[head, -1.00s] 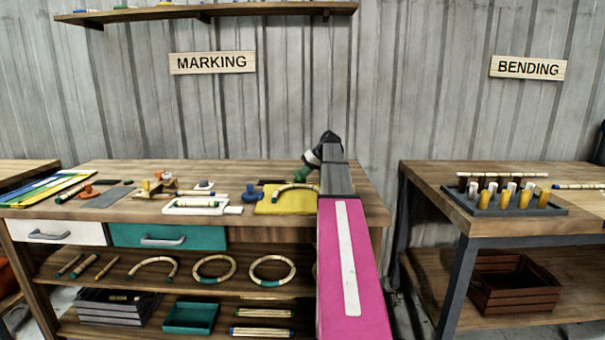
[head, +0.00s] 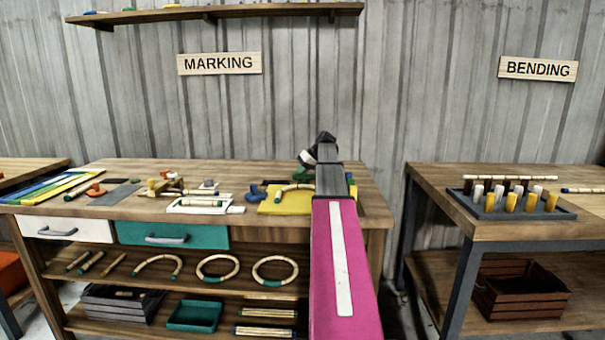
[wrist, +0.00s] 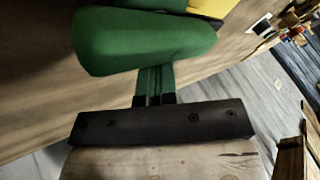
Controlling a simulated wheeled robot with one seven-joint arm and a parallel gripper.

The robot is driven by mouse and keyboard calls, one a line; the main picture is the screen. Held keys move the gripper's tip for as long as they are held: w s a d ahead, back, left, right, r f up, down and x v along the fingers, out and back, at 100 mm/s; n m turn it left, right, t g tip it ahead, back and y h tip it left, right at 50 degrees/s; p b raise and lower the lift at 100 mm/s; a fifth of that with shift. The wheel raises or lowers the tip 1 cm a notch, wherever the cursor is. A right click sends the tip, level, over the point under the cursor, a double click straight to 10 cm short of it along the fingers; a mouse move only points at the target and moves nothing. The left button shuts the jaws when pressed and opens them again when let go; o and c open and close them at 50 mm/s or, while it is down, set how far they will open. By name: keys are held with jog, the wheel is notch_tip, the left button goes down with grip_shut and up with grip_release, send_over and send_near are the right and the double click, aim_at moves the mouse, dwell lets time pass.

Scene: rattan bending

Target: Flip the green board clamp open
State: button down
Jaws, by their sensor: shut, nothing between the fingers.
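The green board clamp (wrist: 145,40) fills the upper middle of the wrist view as a thick rounded green lever. My gripper (wrist: 155,78) shows below it as a narrow closed pair of fingers on a dark bar. The fingertips meet the lower edge of the lever in the picture; I cannot tell whether they touch it. In the head view my gripper (head: 307,168) is at the far end of my pink arm, above the right part of the marking bench by the yellow board (head: 278,208). My arm hides most of the clamp there.
The marking bench (head: 120,212) holds a white tray (head: 190,211), a blue knob-like piece (head: 257,191) and other small tools left of the yellow board. The bending bench (head: 440,180) stands to the right across a gap. A wall shelf (head: 215,13) hangs above.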

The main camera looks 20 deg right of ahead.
jog(key=shift+a, duration=0.55)
dwell(0.4)
